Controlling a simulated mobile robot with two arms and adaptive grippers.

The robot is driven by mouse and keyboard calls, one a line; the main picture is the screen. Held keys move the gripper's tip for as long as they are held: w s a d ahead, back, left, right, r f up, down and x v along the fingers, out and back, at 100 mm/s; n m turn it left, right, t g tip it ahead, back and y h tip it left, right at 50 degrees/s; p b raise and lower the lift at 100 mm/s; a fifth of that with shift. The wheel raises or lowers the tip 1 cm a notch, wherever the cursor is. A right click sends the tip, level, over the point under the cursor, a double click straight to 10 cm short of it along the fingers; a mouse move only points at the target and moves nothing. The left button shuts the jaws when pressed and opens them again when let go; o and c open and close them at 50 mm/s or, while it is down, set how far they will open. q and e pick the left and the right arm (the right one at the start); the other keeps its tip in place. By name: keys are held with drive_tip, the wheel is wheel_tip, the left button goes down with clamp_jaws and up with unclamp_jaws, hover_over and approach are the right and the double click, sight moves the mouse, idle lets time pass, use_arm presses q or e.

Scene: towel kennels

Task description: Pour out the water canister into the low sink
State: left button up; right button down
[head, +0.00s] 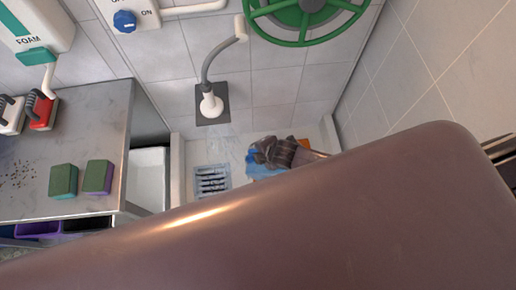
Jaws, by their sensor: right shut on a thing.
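The low sink (178,165) is a pale basin on the floor against the tiled wall, with a dark drain grate (212,180) in its bottom. My right gripper (262,153) is over the right part of the sink, shut on a blue thing that looks like the water canister (265,168). Only a small blue part of the canister shows; its mouth and tilt cannot be told. Faint pale streaks lie left of it, above the grate; I cannot tell whether they are water. My left gripper is not in view.
A steel counter (100,125) at left holds two green-topped sponges (63,180) and red and white brushes (43,112). A shower hose (211,103), green wheel (306,14) and blue knob (125,21) are on the wall. A large brown surface blocks the lower view.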

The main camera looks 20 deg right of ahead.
drive_tip(key=shift+w+a+r+g+h+p, duration=0.3)
drive_tip(key=shift+w+a+r+h+p, duration=0.2)
drive_tip(key=shift+w+a+p, duration=0.25)
drive_tip(key=shift+w+a+r+g+h+p, duration=0.1)
drive_tip(key=shift+w+a+g+h+p, duration=0.05)
drive_tip(key=shift+a+g+h+p, duration=0.2)
drive_tip(key=a+h+b, duration=0.1)
drive_tip(key=w+a+g+h+b, duration=0.1)
drive_tip(key=w+n+g+h+b, duration=0.1)
drive_tip(key=shift+a+f, duration=0.25)
drive_tip(key=shift+a, duration=0.15)
drive_tip(key=shift+w+g, duration=0.1)
drive_tip(key=shift+g, duration=0.15)
idle(1.1)
